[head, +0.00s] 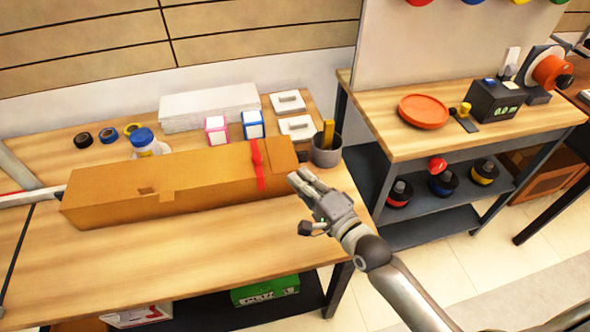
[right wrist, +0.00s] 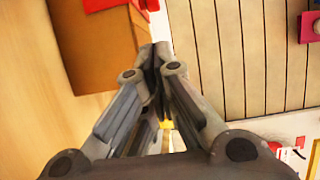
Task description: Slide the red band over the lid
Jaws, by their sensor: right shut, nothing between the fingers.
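A long brown cardboard box (head: 190,185) lies on the wooden table, its lid (head: 205,165) on top. A red band (head: 259,165) crosses the box near its right end. In the right wrist view the box (right wrist: 95,45) is at the upper left, with a red piece (right wrist: 105,4) at the top edge. My right gripper (head: 296,181) is just right of the box's right end, apart from the band. Its fingers (right wrist: 152,62) are shut with nothing between them. My left gripper is not in view.
A second table (head: 460,140) with an orange plate (head: 424,111) stands right. The table's front area (head: 150,250) is clear.

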